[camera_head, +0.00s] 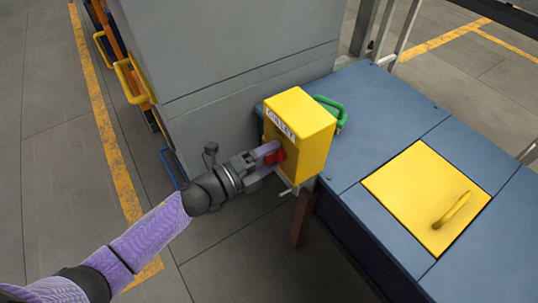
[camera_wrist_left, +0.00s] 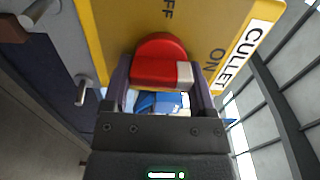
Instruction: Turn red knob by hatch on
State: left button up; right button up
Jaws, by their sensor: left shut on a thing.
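A yellow box (camera_head: 308,127) with a "CULLET" label stands at the edge of a blue bench. The red knob (camera_head: 278,156) is on its left face in the head view. In the left wrist view, the red knob (camera_wrist_left: 158,65) has a white mark at its right end, on the side of the "ON" lettering. "OFF" is at the top of the panel. My left gripper (camera_head: 270,158) is shut on the knob, one finger on each side. The yellow hatch (camera_head: 410,195) lies flat in the bench top with a raised handle. My right gripper is not in view.
The blue bench (camera_head: 385,120) fills the right side. A green handle (camera_head: 338,112) is behind the box. A small metal lever (camera_head: 288,191) sticks out below it. A large grey cabinet (camera_head: 225,50) stands behind my left arm. Open floor lies at lower left.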

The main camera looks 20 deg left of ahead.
pick_arm(q)
jog(key=shift+f, duration=0.1)
jog(key=o, duration=1.2)
jog(key=shift+c, duration=0.2)
jog(key=p+v, duration=0.3)
jog(key=v, duration=0.7)
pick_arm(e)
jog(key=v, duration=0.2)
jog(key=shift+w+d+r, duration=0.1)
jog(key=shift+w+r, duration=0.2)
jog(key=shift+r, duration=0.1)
